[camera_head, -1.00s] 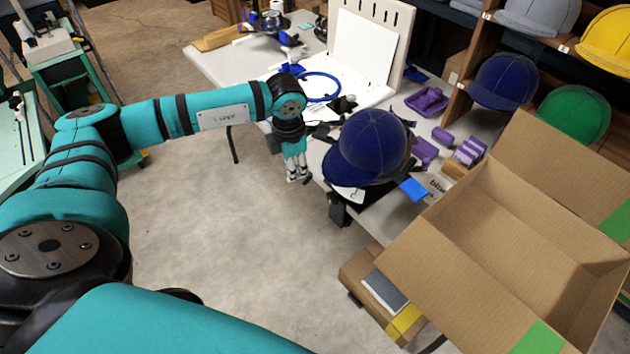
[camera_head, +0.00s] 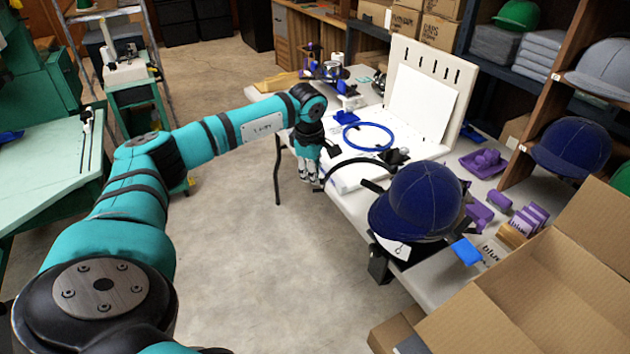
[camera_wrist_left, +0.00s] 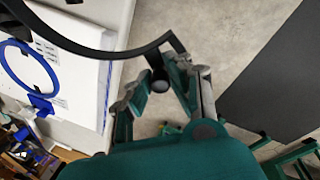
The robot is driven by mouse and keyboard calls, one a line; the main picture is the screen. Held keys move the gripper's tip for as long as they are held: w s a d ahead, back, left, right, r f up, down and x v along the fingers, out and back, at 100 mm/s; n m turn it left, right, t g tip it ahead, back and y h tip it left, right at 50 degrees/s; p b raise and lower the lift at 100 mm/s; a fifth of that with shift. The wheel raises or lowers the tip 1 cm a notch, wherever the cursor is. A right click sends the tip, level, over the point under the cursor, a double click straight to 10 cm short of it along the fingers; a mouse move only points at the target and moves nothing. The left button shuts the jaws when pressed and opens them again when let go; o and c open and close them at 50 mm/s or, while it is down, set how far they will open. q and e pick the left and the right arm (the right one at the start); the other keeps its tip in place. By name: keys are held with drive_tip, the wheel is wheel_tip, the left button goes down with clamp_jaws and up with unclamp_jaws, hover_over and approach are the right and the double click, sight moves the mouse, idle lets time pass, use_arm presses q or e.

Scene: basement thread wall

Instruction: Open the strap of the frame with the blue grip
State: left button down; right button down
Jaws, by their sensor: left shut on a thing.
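The frame (camera_head: 380,258) is mostly hidden under a dark blue cap (camera_head: 420,200) at the table's front edge. A bright blue piece (camera_head: 466,251) sticks out at its right and looks like the blue grip. A thin black strap (camera_head: 350,162) arcs left from beside the cap to my left gripper (camera_head: 309,176), out past the table edge. In the left wrist view the strap (camera_wrist_left: 115,52) curves in from the upper left. Its end, with a dark round knob, is at the fingers of my left gripper (camera_wrist_left: 163,86), which is shut on it. My right gripper is out of view.
A blue hoop (camera_head: 368,124) lies on the table (camera_head: 345,203) behind the strap, before a white upright board (camera_head: 420,102). Purple parts (camera_head: 485,160) lie right of the cap. An open cardboard box (camera_head: 540,300) fills the front right.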

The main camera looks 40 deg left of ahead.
use_arm(q)
drive_tip(key=shift+w+a, duration=0.2)
drive_tip(key=shift+w, duration=0.05)
drive_tip(key=c, duration=1.2)
unclamp_jaws()
drive_tip(key=r, duration=0.4)
drive_tip(key=s+r, duration=0.1)
drive_tip(key=r, duration=0.3)
drive_tip(key=s+d+r, duration=0.1)
drive_tip(key=r, duration=0.3)
drive_tip(key=shift+f, duration=0.1)
